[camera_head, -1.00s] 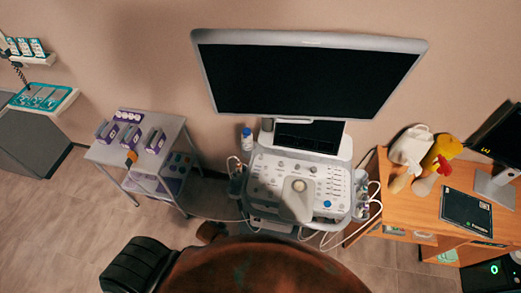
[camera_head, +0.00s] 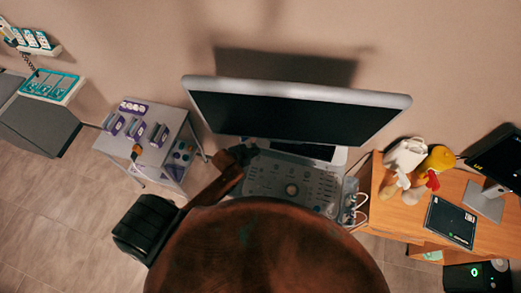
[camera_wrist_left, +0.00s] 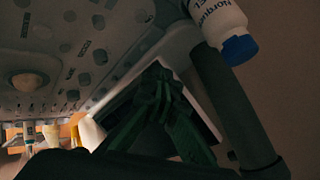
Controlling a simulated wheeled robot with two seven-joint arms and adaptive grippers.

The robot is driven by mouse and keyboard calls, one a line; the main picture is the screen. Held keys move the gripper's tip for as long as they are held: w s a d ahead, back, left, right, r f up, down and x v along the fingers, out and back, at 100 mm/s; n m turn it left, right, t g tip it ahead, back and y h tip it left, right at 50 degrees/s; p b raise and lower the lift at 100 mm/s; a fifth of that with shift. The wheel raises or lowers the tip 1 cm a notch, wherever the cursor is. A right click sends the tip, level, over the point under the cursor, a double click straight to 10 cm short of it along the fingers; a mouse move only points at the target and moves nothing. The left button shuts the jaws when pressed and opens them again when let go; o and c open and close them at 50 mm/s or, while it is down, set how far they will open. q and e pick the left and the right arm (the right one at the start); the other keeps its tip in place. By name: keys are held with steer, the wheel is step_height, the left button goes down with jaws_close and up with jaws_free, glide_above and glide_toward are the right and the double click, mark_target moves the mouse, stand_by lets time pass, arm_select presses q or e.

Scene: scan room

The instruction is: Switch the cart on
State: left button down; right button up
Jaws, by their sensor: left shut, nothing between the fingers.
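The cart (camera_head: 262,178) stands against the wall in the head view, with a control panel of buttons and a trackball (camera_head: 291,189). Its large monitor (camera_head: 290,112) is dark, and a smaller dark screen (camera_head: 300,149) sits below it. My left gripper (camera_head: 240,153) is at the panel's far left corner, beside the small screen. In the left wrist view my left gripper (camera_wrist_left: 163,88) is shut and empty, with the panel (camera_wrist_left: 75,40) at upper left. Contact with the cart cannot be told. No power switch can be made out. My right gripper is out of view.
A white bottle with a blue cap (camera_wrist_left: 240,48) is close to my left gripper. A small trolley (camera_head: 172,125) with purple-and-white items stands left. A wooden desk (camera_head: 400,222) with a toy chicken (camera_head: 436,163), a tablet (camera_head: 451,220) and a monitor stands right.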

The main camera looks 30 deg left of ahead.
mark_target(257, 161)
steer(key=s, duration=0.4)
arm_select(q)
steer(key=shift+w+f+b, duration=0.35)
steer(key=shift+f+b, duration=0.1)
steer(key=shift+f, duration=0.2)
steer(key=shift+w+f+b, duration=0.3)
steer(key=shift+f+b, duration=0.1)
steer(key=shift+f, duration=0.2)
steer(key=shift+m, duration=0.3)
step_height(257, 161, down, 5)
steer(key=b, duration=0.4)
steer(key=shift+f, duration=0.25)
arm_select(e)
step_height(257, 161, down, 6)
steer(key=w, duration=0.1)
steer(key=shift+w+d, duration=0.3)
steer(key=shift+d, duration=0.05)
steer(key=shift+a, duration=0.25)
arm_select(q)
steer(key=shift+f, duration=0.15)
